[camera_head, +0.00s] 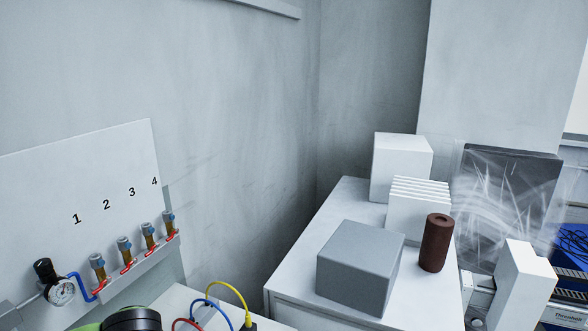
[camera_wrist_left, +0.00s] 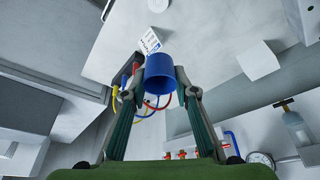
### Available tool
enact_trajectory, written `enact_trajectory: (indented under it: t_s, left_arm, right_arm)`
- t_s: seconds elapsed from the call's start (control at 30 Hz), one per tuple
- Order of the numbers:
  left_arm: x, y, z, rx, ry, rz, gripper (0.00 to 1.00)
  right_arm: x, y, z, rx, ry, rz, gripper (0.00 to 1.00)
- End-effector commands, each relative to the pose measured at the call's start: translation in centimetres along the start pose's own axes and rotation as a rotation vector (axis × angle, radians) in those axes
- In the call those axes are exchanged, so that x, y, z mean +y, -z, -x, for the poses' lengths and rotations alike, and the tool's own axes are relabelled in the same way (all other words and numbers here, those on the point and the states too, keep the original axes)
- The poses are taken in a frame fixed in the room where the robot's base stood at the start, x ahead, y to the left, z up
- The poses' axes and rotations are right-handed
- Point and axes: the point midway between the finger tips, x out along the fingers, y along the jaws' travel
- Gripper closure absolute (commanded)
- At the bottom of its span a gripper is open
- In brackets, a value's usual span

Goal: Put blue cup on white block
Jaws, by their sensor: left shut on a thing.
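In the left wrist view a blue cup (camera_wrist_left: 158,72) is held between the two fingertips of my left gripper (camera_wrist_left: 161,82). The gripper is shut on it, with one finger on each side, and the cup's open end faces the camera. A white block (camera_wrist_left: 258,62) shows right of the cup in that view, apart from it. In the head view white blocks stand on the white cabinet, one at its back (camera_head: 402,165). I cannot tell which white block the task means. The cup is not visible in the head view. My right gripper is in neither view.
On the white cabinet (camera_head: 285,285) are a grey box (camera_head: 360,265) and a brown cylinder (camera_head: 435,243). A tall white block (camera_head: 522,285) stands at the right. A pressure gauge (camera_head: 62,290), valves and coloured hoses (camera_head: 228,290) are at lower left.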

Motion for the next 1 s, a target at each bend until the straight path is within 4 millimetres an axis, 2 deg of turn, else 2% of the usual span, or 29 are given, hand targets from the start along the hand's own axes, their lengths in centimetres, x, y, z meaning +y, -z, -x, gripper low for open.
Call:
enact_trajectory:
  t_s: [0.03, 0.2, 0.37, 0.83, 1.0]
  left_arm:
    - [0.9, 0.9, 1.3, 0.009, -0.028, -0.06, 0.82]
    - [3.0, 2.3, 4.5, 0.02, -0.098, -0.247, 0.82]
    - [3.8, 2.7, 6.0, 0.025, -0.127, -0.337, 0.82]
    - [3.9, 2.7, 6.1, 0.025, -0.131, -0.35, 0.82]
    - [3.7, 2.8, 5.0, 0.027, -0.123, -0.335, 0.82]
  right_arm:
    - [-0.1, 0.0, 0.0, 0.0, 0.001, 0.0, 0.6]
    - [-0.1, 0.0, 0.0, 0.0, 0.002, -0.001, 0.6]
    - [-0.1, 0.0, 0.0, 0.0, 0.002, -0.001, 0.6]
    - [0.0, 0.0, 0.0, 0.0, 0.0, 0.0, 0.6]
    - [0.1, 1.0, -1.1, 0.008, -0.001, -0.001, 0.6]
